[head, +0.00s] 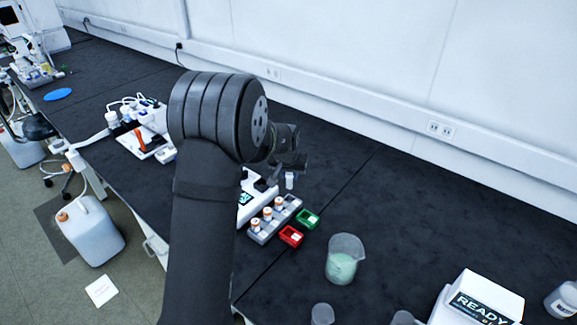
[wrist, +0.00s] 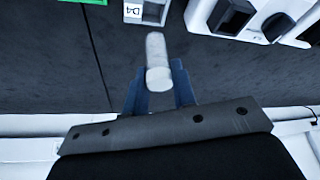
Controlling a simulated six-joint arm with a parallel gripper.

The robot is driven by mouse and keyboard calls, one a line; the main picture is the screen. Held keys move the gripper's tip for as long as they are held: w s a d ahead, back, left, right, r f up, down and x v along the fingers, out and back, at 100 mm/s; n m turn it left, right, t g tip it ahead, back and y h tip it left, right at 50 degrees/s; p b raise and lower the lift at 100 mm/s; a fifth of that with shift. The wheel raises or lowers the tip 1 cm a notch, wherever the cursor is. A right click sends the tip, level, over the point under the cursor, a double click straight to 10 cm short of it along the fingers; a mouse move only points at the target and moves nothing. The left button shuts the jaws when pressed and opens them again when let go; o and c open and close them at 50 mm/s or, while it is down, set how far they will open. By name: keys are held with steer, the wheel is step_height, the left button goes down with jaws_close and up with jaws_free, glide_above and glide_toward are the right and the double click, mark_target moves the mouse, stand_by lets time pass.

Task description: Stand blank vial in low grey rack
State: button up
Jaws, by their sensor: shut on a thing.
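My gripper (head: 290,165) is shut on a pale, whitish vial (head: 289,181), which hangs below the jaws over the dark bench. In the wrist view the vial (wrist: 157,60) sits between the two blue-grey fingers of my gripper (wrist: 158,82); no mark shows on it. The low grey rack (head: 262,238) stands nearer the camera, below and left of the vial in the head view, and holds several orange-capped vials. One end of the rack with a D-4 label shows at the top of the wrist view (wrist: 155,12). The vial is apart from the rack.
A green tray (head: 307,219) and a red tray (head: 290,236) lie right of the rack. A white device (head: 245,208) stands behind it, partly hidden by my arm. A beaker (head: 343,262) with pale green liquid stands to the right. The bench right of the vial is clear.

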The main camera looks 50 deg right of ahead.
mark_target(289, 188)
steer(key=shift+w+d+f, duration=0.1)
steer(key=shift+f, duration=2.45)
steer(key=shift+f, duration=1.45)
steer(key=o, duration=1)
steer(key=shift+o, duration=0.2)
steer(key=shift+r, duration=0.15)
steer(key=shift+r, duration=3.9)
